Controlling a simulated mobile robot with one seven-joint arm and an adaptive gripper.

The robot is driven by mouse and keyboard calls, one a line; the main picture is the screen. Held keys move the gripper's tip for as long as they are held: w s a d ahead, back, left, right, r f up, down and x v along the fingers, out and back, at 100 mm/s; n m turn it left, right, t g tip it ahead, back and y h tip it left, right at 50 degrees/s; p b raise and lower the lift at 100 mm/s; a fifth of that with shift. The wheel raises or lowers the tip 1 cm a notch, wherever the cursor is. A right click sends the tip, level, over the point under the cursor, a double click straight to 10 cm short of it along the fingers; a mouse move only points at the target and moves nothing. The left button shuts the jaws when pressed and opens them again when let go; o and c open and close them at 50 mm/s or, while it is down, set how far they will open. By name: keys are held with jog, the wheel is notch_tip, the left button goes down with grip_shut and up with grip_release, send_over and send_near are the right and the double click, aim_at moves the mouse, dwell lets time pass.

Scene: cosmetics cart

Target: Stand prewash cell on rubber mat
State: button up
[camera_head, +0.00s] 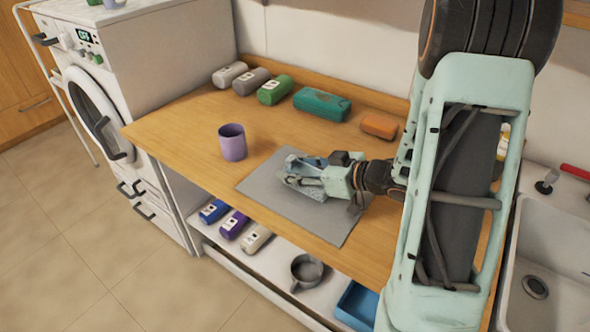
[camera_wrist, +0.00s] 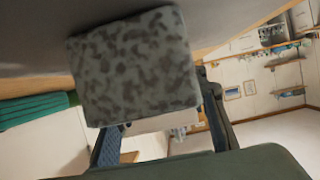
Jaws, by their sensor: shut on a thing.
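The grey rubber mat (camera_head: 262,184) lies flat on the wooden counter. My gripper (camera_head: 303,174) is low over the mat, pointing left. In the wrist view my gripper's fingers (camera_wrist: 165,133) are shut on a grey speckled block (camera_wrist: 135,65). The block is close to the grey surface (camera_wrist: 35,45); I cannot tell whether they touch. No label shows on the block, so I cannot tell whether it is the prewash cell. In the head view the gripper mostly hides it. Labelled white (camera_head: 230,74), grey (camera_head: 251,82) and green (camera_head: 275,90) cells lie at the counter's back.
A purple cup (camera_head: 232,142) stands left of the mat. A teal box (camera_head: 322,104) and an orange block (camera_head: 379,125) lie behind it. Blue (camera_head: 213,211), purple (camera_head: 234,225) and beige (camera_head: 256,238) cells lie on the lower shelf. A sink (camera_head: 550,245) is at right.

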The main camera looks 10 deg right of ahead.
jog(key=shift+f, duration=0.1)
jog(key=o, duration=1.2)
jog(key=shift+c, duration=0.2)
jog(key=shift+s+d+r, duration=0.1)
jog(key=shift+d+r, duration=0.05)
jog(key=shift+r, duration=0.15)
jog(key=p+v, duration=0.1)
jog(key=v, duration=1)
jog(key=shift+s+d, duration=0.25)
jog(key=shift+s, duration=0.05)
